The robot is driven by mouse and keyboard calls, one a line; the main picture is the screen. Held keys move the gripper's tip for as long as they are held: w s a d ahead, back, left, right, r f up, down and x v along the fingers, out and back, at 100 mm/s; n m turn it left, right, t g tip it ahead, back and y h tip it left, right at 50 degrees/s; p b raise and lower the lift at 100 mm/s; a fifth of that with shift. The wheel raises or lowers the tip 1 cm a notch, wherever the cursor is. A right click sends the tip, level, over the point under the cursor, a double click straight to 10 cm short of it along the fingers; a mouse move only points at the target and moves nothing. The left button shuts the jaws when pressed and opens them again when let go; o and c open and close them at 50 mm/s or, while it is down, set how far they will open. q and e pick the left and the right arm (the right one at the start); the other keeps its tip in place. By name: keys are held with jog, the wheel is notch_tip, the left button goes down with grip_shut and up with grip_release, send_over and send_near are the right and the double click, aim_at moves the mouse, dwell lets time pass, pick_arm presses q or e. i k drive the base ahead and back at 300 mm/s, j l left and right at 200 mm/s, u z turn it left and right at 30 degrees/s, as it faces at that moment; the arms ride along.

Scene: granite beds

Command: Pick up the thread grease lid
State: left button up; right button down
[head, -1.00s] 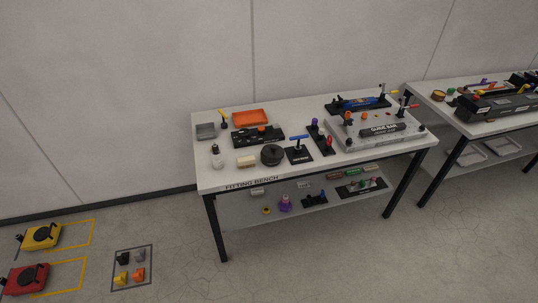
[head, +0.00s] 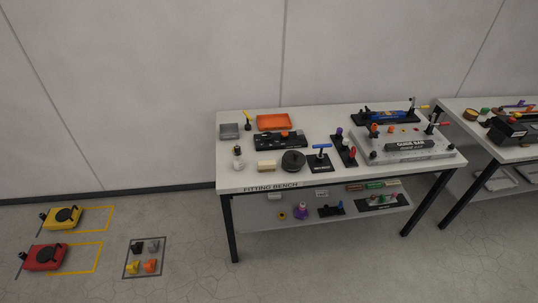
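No piece can be surely told as the thread grease lid at this size. A black round thing (head: 293,162) sits near the front of the fitting bench (head: 345,180), beside a cream block (head: 266,166). A small pale bottle with a dark top (head: 238,162) stands at the bench's left front. On the lower shelf (head: 260,220) are a purple container (head: 301,212) and a small yellow ring (head: 282,215). Neither of my grippers is in view.
The bench top also holds an orange tray (head: 273,122), a grey tray (head: 229,131) and a guide bar fixture (head: 412,145). A second bench stands at right. Yellow (head: 62,217) and red (head: 46,256) devices are on the floor at left. Floor before the bench is clear.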

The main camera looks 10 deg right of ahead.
aim_at(293, 158)
jog(key=i+l+u, duration=0.2)
jog(key=l, duration=0.25)
jog(key=i+l+u, duration=0.15)
jog(key=l, duration=0.3)
jog(key=i+l+u, duration=0.2)
jog(key=l, duration=0.25)
jog(key=l+u, duration=0.2)
jog(key=l, duration=0.25)
